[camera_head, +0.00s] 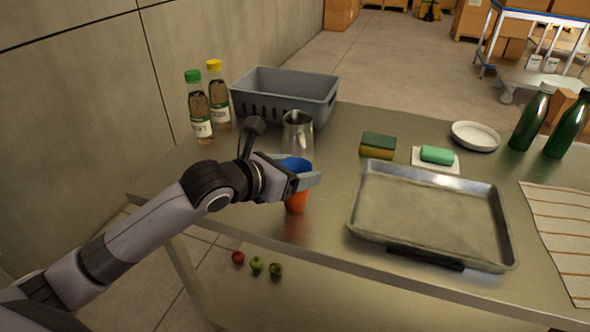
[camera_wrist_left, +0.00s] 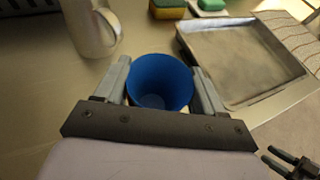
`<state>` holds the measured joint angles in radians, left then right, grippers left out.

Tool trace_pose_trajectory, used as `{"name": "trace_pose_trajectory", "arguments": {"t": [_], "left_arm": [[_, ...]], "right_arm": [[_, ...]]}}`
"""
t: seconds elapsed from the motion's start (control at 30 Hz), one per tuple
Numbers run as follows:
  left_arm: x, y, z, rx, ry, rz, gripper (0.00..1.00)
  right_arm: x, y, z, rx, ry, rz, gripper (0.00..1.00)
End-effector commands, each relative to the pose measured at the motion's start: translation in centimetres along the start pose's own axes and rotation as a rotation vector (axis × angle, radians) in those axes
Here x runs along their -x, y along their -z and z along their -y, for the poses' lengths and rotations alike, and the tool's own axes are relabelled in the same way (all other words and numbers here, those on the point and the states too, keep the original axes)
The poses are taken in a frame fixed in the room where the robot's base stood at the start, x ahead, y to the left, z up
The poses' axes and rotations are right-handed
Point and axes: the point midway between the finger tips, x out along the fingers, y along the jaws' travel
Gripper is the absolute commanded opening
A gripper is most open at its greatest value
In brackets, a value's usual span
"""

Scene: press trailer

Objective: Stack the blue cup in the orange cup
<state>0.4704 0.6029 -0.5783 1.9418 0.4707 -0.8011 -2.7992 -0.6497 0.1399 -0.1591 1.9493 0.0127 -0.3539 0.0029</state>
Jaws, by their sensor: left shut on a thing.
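My left gripper (camera_head: 305,182) is shut on the blue cup (camera_head: 296,164), with one finger on each side of it. In the left wrist view the open mouth of the blue cup (camera_wrist_left: 160,80) faces the camera, between the fingers of the left gripper (camera_wrist_left: 163,88). The orange cup (camera_head: 297,203) shows directly below the finger in the head view, in line under the blue cup. The finger hides where the two cups meet, so I cannot tell how deep the blue one sits.
A metal pitcher (camera_head: 298,134) stands close behind the cups. A grey basket (camera_head: 285,95) and two bottles (camera_head: 208,108) are farther back. A metal tray (camera_head: 430,212), sponge (camera_head: 378,145) and soap (camera_head: 436,155) lie right. The table's front edge is close.

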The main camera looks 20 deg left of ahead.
Motion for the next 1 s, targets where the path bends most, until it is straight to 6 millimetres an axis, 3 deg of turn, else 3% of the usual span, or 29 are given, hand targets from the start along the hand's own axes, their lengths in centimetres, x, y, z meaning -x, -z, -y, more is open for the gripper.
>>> {"name": "trace_pose_trajectory", "arguments": {"t": [0.47, 0.5, 0.53, 1.0], "left_arm": [[-0.28, 0.64, -0.05, 0.0, -0.001, 0.0, 0.4], [-0.25, 0.54, -0.03, 0.001, 0.0, 0.0, 0.82], [-0.25, 0.54, -0.03, 0.001, 0.0, 0.0, 0.92], [0.38, -0.03, -0.07, -0.002, -0.001, 0.0, 0.95]], "right_arm": [[-0.15, -0.15, 0.0, 0.0, 0.0, -0.001, 0.43], [-0.11, -0.1, 0.0, 0.0, 0.0, -0.001, 0.43], [-0.11, -0.1, 0.0, 0.0, 0.0, -0.001, 0.43], [-0.01, 0.06, 0.0, 0.0, 0.0, -0.001, 0.43]]}}
